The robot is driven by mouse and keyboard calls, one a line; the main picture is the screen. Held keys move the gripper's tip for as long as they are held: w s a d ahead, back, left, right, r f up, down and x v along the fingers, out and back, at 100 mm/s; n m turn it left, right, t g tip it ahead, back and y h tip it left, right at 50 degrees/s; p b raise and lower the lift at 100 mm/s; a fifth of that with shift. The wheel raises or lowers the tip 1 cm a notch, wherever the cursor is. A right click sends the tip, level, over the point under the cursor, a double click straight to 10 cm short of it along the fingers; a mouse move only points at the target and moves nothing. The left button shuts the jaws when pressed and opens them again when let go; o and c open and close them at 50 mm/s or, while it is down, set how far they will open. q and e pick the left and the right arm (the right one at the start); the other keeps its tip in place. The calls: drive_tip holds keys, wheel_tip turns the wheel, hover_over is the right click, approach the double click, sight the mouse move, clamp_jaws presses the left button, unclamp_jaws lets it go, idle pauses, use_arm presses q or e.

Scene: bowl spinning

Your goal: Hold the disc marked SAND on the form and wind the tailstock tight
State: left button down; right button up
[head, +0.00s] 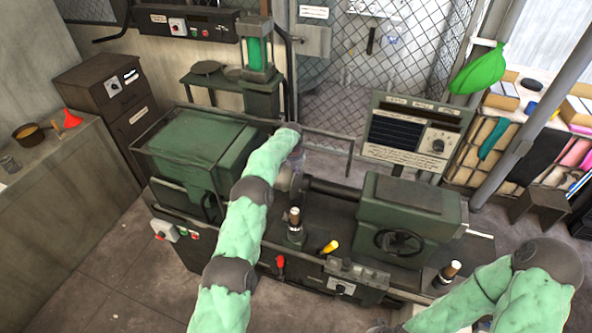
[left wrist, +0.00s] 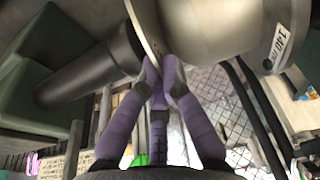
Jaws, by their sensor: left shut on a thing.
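My left gripper (left wrist: 160,70) is shut on the rim of a thin pale disc (left wrist: 146,30); its fingers pinch the edge. The disc stands upright between a pale rounded form (left wrist: 208,28) on the right and the dark tailstock spindle (left wrist: 92,68) on the left. I cannot read any SAND mark. In the head view my left arm partly hides the disc and form. The green tailstock (head: 412,203) has a dark handwheel (head: 398,242) on its front, with no gripper on it. My right arm is at the lower right; its gripper is out of view.
The green headstock (head: 195,150) stands left on the lathe bed. A tool post with a wooden-topped handle (head: 294,220), a yellow handle (head: 329,247) and a red lever (head: 280,264) stick up along the front. A control panel (head: 412,132) stands behind the tailstock.

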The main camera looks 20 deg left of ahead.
drive_tip(key=shift+f+b, duration=0.35)
idle(0.5)
idle(0.4)
drive_tip(key=t+h, duration=0.4)
drive_tip(key=t, duration=1.4)
approach(387, 234)
drive_tip(key=shift+n, duration=0.4)
drive_tip(key=w, duration=0.4)
drive_tip(key=w+f, duration=0.1)
drive_tip(key=w, duration=0.2)
clamp_jaws()
